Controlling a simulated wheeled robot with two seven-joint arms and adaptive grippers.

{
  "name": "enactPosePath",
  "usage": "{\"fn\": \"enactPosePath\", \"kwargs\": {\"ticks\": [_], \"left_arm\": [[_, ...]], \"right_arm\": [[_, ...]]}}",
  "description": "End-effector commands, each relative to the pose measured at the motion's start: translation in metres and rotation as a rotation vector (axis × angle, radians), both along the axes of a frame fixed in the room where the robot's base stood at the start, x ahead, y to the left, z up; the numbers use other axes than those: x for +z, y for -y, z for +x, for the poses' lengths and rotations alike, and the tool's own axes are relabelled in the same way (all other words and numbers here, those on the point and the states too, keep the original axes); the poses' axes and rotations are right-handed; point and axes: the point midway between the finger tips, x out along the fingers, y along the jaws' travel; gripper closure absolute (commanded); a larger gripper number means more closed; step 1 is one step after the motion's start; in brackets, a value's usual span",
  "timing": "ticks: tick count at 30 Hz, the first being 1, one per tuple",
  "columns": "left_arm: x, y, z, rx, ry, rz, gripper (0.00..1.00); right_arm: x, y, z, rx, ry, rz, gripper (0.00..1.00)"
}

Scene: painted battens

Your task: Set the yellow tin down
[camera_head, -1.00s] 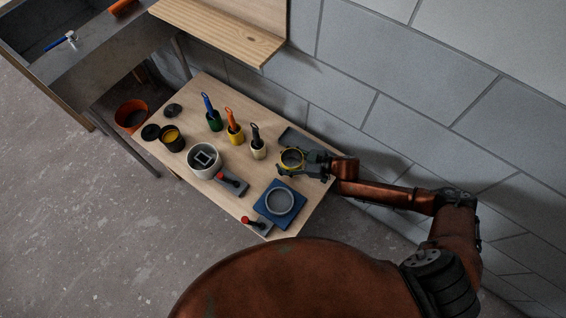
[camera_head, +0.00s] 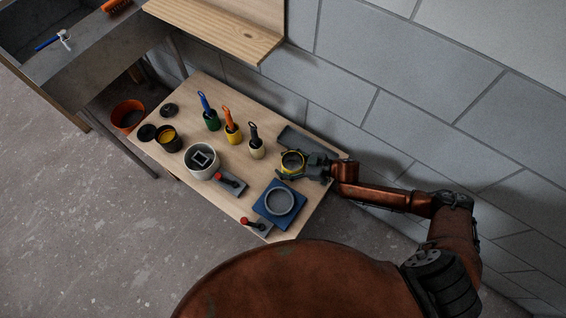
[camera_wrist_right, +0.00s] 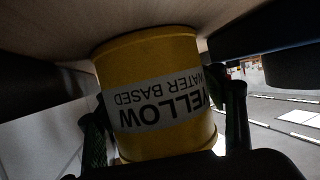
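The yellow tin (camera_head: 292,161) is upright at the right end of the wooden table, within my right gripper (camera_head: 293,165). In the right wrist view the tin (camera_wrist_right: 155,65) stands between the two fingers (camera_wrist_right: 168,120), which look closed on its sides. Its label reads upside down there. Its rim at the top of that view is at or very near the wood; I cannot tell whether it touches. My left gripper is not in view.
A grey tray (camera_head: 298,141) lies behind the tin, and a blue square (camera_head: 268,214) with a grey ring (camera_head: 280,201) in front. Brush pots (camera_head: 256,150), a white pot (camera_head: 190,171) and a red-knobbed block (camera_head: 235,187) stand left. A wall (camera_head: 400,150) rises behind.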

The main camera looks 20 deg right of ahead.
Motion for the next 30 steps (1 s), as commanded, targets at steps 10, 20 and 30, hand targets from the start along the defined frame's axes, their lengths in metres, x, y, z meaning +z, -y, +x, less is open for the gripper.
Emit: {"fn": "enactPosePath", "kwargs": {"ticks": [10, 20, 30], "left_arm": [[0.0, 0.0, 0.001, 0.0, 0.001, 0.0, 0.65], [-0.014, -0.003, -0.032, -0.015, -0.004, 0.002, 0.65], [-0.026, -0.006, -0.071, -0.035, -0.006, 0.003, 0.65]], "right_arm": [[0.001, 0.0, 0.0, 0.0, 0.0, 0.0, 0.36], [0.022, 0.037, -0.025, -0.001, 0.0, -0.003, 0.36], [0.044, 0.083, -0.057, -0.002, 0.0, -0.001, 0.36]]}}
